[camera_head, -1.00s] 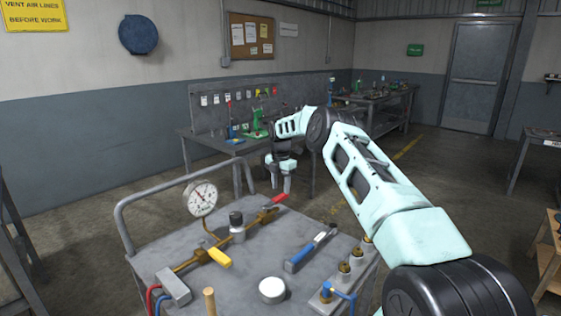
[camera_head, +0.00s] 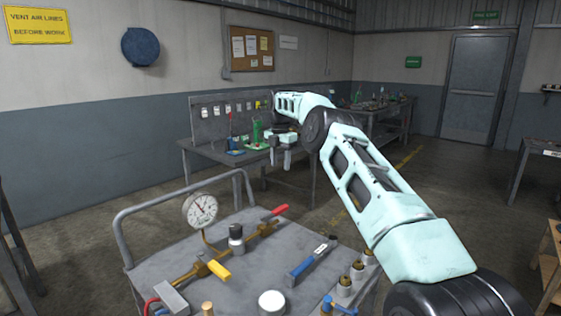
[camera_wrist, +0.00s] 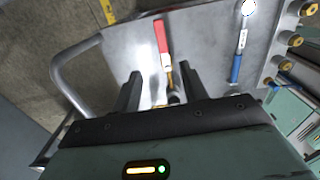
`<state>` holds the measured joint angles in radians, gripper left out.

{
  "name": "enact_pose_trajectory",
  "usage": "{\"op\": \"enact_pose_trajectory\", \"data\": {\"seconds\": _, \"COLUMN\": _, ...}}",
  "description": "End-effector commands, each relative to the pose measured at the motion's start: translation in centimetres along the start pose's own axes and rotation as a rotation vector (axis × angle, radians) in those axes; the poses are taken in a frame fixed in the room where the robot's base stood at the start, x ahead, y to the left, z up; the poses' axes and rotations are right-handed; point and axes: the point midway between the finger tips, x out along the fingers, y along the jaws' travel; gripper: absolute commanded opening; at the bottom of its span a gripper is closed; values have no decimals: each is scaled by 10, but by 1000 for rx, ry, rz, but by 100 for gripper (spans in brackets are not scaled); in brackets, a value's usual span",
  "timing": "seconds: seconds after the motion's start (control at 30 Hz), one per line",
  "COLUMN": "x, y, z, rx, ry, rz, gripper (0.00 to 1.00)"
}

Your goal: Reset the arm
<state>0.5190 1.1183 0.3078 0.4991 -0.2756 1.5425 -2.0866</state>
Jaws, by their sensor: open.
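My gripper (camera_head: 280,158) hangs at the end of my raised arm, above and beyond the far edge of the metal cart (camera_head: 300,232). Its fingers are apart with nothing held between them. In the wrist view my gripper (camera_wrist: 152,92) looks down toward the cart top, and a red-handled valve lever (camera_wrist: 162,36) shows beyond the gap between the fingers. The same red handle (camera_head: 279,210) shows in the head view on the brass pipe, apart from the gripper.
The cart carries a pressure gauge (camera_head: 200,209), a yellow-handled valve (camera_head: 218,270), a blue-handled wrench (camera_head: 313,260), a white round cap (camera_head: 272,302) and several brass fittings (camera_head: 357,270). Its tubular handrail (camera_head: 180,200) rises at the left. A workbench (camera_head: 215,152) stands behind.

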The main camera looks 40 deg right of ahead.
Motion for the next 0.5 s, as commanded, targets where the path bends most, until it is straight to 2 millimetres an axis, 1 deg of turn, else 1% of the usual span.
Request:
{"op": "enact_pose_trajectory", "data": {"seconds": 0.4, "x": 0, "y": 0, "z": 0, "rx": 0, "ry": 0, "rz": 0, "gripper": 44}}
{"op": "enact_pose_trajectory", "data": {"seconds": 0.47, "x": -3, "y": 5, "z": -11, "rx": 3, "ry": 2, "rz": 4, "gripper": 44}}
{"op": "enact_pose_trajectory", "data": {"seconds": 0.5, "x": -6, "y": 10, "z": -22, "rx": 8, "ry": 5, "rz": 6, "gripper": 44}}
